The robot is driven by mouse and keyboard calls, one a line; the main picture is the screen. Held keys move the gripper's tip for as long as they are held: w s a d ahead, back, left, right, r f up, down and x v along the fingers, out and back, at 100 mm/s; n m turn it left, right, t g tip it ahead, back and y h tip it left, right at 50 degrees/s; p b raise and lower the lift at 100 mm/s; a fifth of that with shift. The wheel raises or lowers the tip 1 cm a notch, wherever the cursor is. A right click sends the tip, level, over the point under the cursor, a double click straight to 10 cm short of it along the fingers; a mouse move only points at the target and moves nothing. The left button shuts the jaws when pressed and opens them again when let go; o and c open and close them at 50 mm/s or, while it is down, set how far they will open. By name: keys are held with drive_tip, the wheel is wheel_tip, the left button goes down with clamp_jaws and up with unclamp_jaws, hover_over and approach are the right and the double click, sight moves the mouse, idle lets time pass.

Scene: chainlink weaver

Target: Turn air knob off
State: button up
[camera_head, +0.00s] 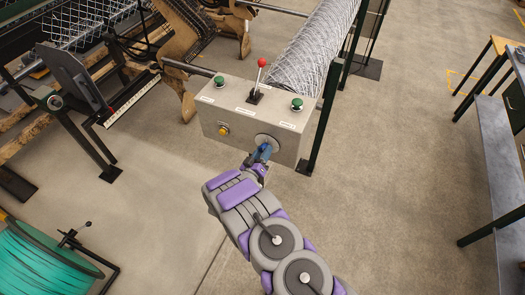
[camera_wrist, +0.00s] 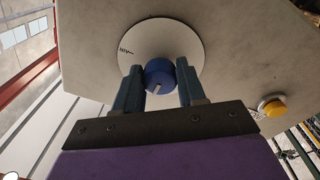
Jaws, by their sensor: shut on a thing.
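The air knob (camera_wrist: 160,76) is a round blue knob with a pale pointer mark, at the centre of a white dial plate (camera_wrist: 150,38) in the wrist view. A small dark marking sits at the plate's left. The plate also shows on the front of the grey control box (camera_head: 238,102) in the head view, where my gripper hides most of the knob. My gripper (camera_wrist: 159,80) has its two blue fingers on either side of the knob, shut on it. In the head view my gripper (camera_head: 260,154) reaches the box's lower right front.
The box top carries a red-topped lever (camera_head: 261,63) and two green buttons (camera_head: 219,80) (camera_head: 297,102). A yellow button (camera_head: 223,131) is on its front. A dark green post (camera_head: 322,120) stands close at right. Wire mesh roll (camera_head: 312,45) lies behind.

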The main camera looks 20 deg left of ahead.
drive_tip(key=shift+a+n, duration=0.1)
drive_tip(key=shift+n, duration=1)
drive_tip(key=shift+r, duration=0.1)
drive_tip(key=o, duration=1)
drive_tip(key=shift+a, duration=0.25)
drive_tip(key=shift+o, duration=0.2)
drive_tip(key=shift+d, duration=0.1)
drive_tip(key=shift+d, duration=0.1)
drive_tip(key=s+a+f+p, duration=0.1)
drive_tip(key=s+p, duration=0.1)
drive_tip(key=s, duration=1.5)
drive_tip(key=shift+a+f, duration=0.2)
drive_tip(key=shift+a, duration=0.1)
